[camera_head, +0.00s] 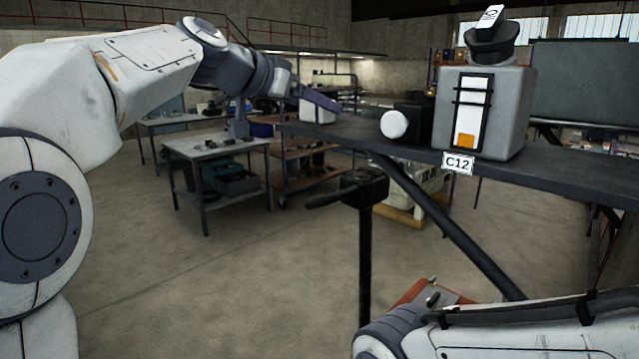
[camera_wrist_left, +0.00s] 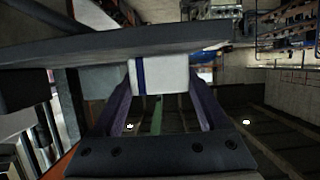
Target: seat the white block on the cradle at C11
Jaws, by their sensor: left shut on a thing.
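My left gripper (camera_head: 318,102) reaches in from the left and is shut on the white block (camera_head: 312,115) at the far left end of the dark shelf (camera_head: 560,172). In the left wrist view the white block (camera_wrist_left: 172,75), with a dark blue stripe, sits between the purple fingers of my left gripper (camera_wrist_left: 160,88). The dark shelf edge (camera_wrist_left: 90,47) crosses right by the block there; I cannot tell whether they touch. No C11 label or cradle can be made out. My right gripper is out of view.
A grey box (camera_head: 506,110) with a dark cap stands on the shelf above the C12 label (camera_head: 458,163). A black item with a white round end (camera_head: 394,125) lies beside it. A black stand (camera_head: 365,240) rises in front. A worktable (camera_head: 210,147) stands behind; the floor at left is clear.

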